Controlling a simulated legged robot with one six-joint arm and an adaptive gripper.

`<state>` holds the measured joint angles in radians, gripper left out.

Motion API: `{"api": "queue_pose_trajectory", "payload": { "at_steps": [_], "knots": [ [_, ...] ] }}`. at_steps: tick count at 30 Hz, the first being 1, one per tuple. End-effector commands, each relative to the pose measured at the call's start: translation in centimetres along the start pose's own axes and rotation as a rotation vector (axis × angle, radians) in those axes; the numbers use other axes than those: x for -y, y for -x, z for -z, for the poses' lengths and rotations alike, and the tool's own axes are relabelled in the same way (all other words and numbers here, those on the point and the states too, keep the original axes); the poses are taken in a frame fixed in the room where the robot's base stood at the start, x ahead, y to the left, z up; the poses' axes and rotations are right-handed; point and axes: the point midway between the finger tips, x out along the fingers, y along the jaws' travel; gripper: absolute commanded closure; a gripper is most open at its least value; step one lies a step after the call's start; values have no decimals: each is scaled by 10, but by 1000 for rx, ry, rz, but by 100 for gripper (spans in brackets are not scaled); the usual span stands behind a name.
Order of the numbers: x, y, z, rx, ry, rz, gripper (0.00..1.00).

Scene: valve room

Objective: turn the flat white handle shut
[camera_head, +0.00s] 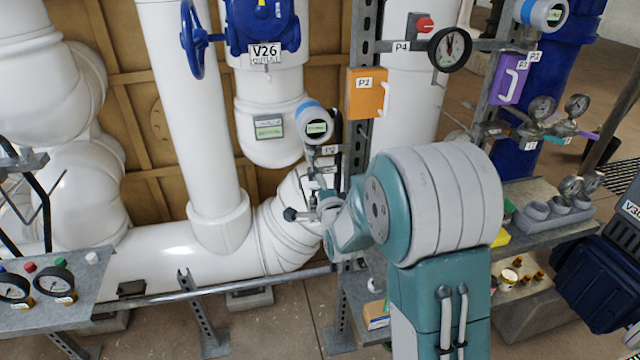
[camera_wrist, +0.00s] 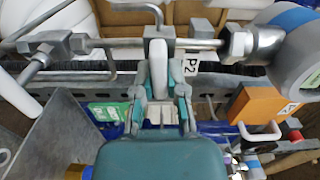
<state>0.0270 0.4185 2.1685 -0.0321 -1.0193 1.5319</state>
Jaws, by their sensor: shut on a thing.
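The flat white handle (camera_wrist: 158,62) shows in the wrist view. It hangs from a small metal valve block (camera_wrist: 157,36) on a thin horizontal tube and points down the picture toward my wrist. My gripper (camera_wrist: 161,84) has one finger on each side of the handle and is shut on it. In the head view my gripper (camera_head: 322,208) is at the thin tubing below the P2 transmitter (camera_head: 315,128). My own arm covers part of that area, and the handle cannot be made out there.
The blue-and-grey transmitter (camera_wrist: 296,45) is close on the right in the wrist view. An orange box (camera_head: 367,93) is on the post just above my arm. Large white pipes (camera_head: 180,268) run behind and left. A shelf with gauges (camera_head: 55,290) stands at lower left.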

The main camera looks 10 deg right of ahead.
Motion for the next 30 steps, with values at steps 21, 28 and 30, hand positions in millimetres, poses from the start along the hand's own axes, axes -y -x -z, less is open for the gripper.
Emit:
{"api": "queue_pose_trajectory", "payload": {
  "at_steps": [21,28,30],
  "knots": [
    [-6,1,1,-3,-74,-13,100],
    [-4,1,1,-2,-72,-8,49],
    [-4,1,0,-1,-72,-7,49]
  ]
}}
